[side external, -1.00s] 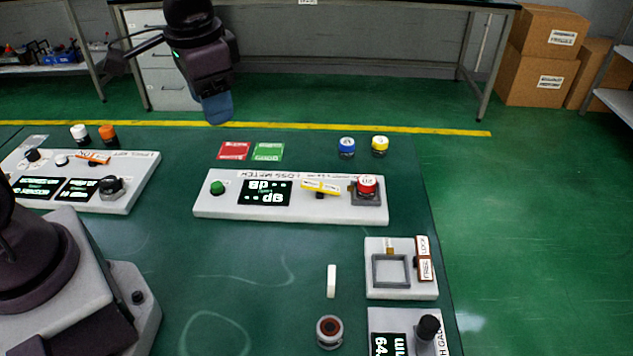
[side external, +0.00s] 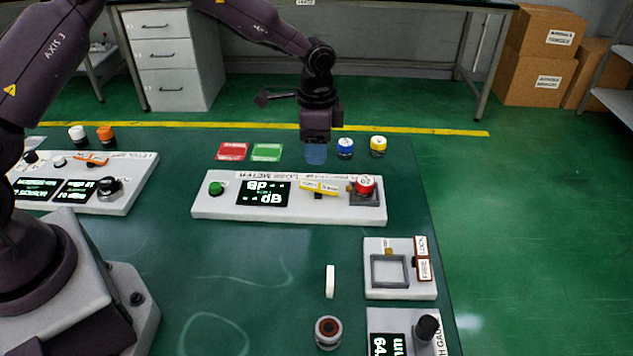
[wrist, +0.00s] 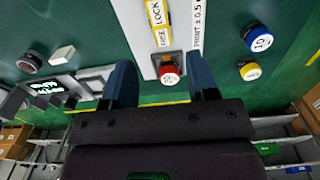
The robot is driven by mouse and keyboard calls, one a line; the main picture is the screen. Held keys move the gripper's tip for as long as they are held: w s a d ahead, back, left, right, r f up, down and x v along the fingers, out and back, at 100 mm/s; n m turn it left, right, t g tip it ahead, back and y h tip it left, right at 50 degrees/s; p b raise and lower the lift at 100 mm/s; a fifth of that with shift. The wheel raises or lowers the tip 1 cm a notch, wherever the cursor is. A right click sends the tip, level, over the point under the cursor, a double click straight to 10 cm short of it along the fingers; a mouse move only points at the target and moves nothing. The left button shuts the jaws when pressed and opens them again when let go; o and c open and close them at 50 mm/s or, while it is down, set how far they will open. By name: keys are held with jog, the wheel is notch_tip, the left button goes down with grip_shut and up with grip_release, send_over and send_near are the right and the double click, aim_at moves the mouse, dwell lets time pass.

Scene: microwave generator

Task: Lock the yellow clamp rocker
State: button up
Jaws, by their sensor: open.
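The yellow clamp rocker (side external: 319,187) sits on the white loss meter panel (side external: 225,207), between its dark display and a red-topped knob (side external: 365,185). In the wrist view the yellow rocker (wrist: 154,17) shows near the top edge, with LOCK and FREE lettering. Which end is pressed down I cannot tell. My gripper (side external: 316,153) is open and empty, pointing down behind the panel and apart from the rocker. In the wrist view its two blue fingers (wrist: 162,82) stand either side of the red-topped knob (wrist: 168,75) in the picture.
Blue (side external: 345,147) and yellow (side external: 378,145) capped pieces stand right of my gripper. Red (side external: 233,151) and green (side external: 267,152) cards lie to its left. A fixture with a red-brown LOCK/FREE rocker (side external: 422,258) stands front right. Bench space before the panel is mostly clear.

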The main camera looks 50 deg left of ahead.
aim_at(316, 185)
notch_tip(316, 185, down, 10)
jog(key=shift+r, duration=0.1)
jog(key=shift+c, duration=0.2)
